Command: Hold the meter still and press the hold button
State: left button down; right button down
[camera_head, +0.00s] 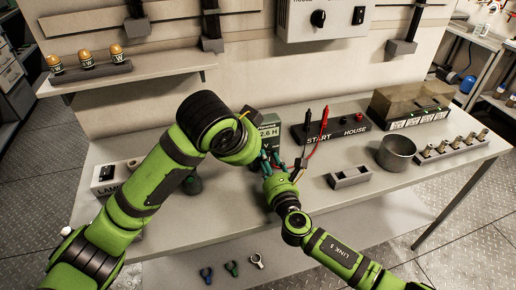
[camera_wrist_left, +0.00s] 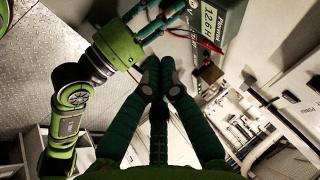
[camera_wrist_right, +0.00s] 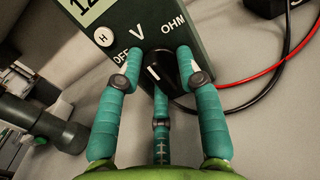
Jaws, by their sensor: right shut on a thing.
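The meter (camera_head: 269,130) is a dark green box on the bench, partly hidden behind my grippers. Its pale display reads 12.6 H, also in the left wrist view (camera_wrist_left: 211,14). In the right wrist view its face shows a round white H button (camera_wrist_right: 103,37) and a black dial (camera_wrist_right: 158,72) below OFF, V and OHM. My right gripper (camera_wrist_right: 159,62) has its teal fingers on both sides of the dial, against the meter's front. My left gripper (camera_wrist_left: 161,66) has its fingers together with nothing visible between them, apart from the meter and H button. Its wrist hides it in the head view.
Red and black probes (camera_head: 324,120) stand by a START HOUSE panel (camera_head: 345,130), their leads running to the meter. A metal pot (camera_head: 396,153), a grey holder (camera_head: 350,177) and a clear-lidded box (camera_head: 410,100) are on the right. A LAMP box (camera_head: 108,178) is on the left.

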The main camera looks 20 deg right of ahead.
pick_arm(q)
jog(key=w+d+f, duration=0.3)
jog(key=w+f, duration=0.5)
jog(key=shift+w+d, duration=0.3)
jog(key=shift+d, duration=0.1)
jog(key=shift+w, duration=0.9)
jog(key=shift+a+r, duration=0.1)
jog(key=shift+a, duration=0.05)
jog(key=s+a+r, duration=0.3)
jog(key=s+r, duration=0.5)
jog(key=s, duration=0.1)
jog(key=shift+a, duration=0.25)
dwell(0.7)
